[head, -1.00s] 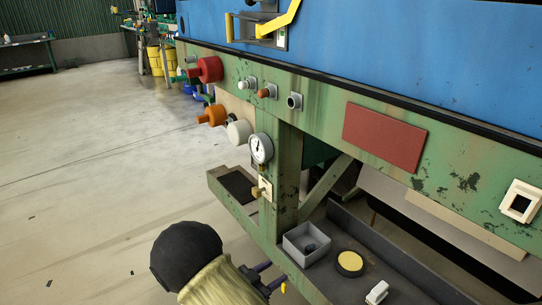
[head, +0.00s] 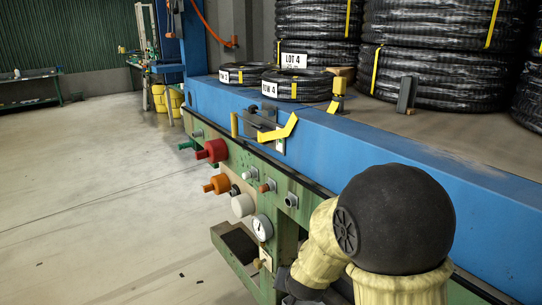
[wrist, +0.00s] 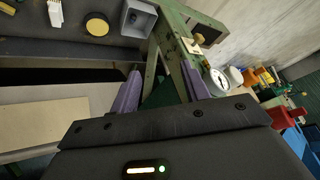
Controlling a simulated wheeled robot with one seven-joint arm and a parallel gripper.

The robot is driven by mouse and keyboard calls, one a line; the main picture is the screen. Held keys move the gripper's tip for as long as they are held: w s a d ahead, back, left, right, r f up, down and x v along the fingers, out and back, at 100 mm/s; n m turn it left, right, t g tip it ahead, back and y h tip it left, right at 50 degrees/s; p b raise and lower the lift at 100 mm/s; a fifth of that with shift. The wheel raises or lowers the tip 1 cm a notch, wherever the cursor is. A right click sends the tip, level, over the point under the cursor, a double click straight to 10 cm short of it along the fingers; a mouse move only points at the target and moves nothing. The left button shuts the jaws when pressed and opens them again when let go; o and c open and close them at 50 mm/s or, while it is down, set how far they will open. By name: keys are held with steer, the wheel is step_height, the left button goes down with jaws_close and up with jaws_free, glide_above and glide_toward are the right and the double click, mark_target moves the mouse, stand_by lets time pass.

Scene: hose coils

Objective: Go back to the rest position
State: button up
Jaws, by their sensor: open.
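My gripper (wrist: 164,88) shows in the wrist view with its two purple fingers spread apart and nothing between them. In that view it faces the green frame of the bench, with a pressure gauge (wrist: 218,82) to the right of the fingers. In the head view my black-jointed, yellow-sleeved arm covers the lower right in front of the blue-edged bench (head: 400,150). The fingers cannot be made out there.
Red knob (head: 212,150), orange knob (head: 217,184) and gauge (head: 262,227) stick out from the green panel. Coiled black hoses (head: 440,75) are stacked on the bench. In the wrist view a grey box (wrist: 138,18) sits on the lower shelf.

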steer(key=s+d+r+n+g+p, duration=0.3)
steer(key=s+d+r+p, duration=0.6)
steer(key=s+r, duration=0.4)
steer(key=shift+s+r+g, duration=0.4)
steer(key=shift+r+g, duration=0.05)
steer(key=shift+g, duration=0.15)
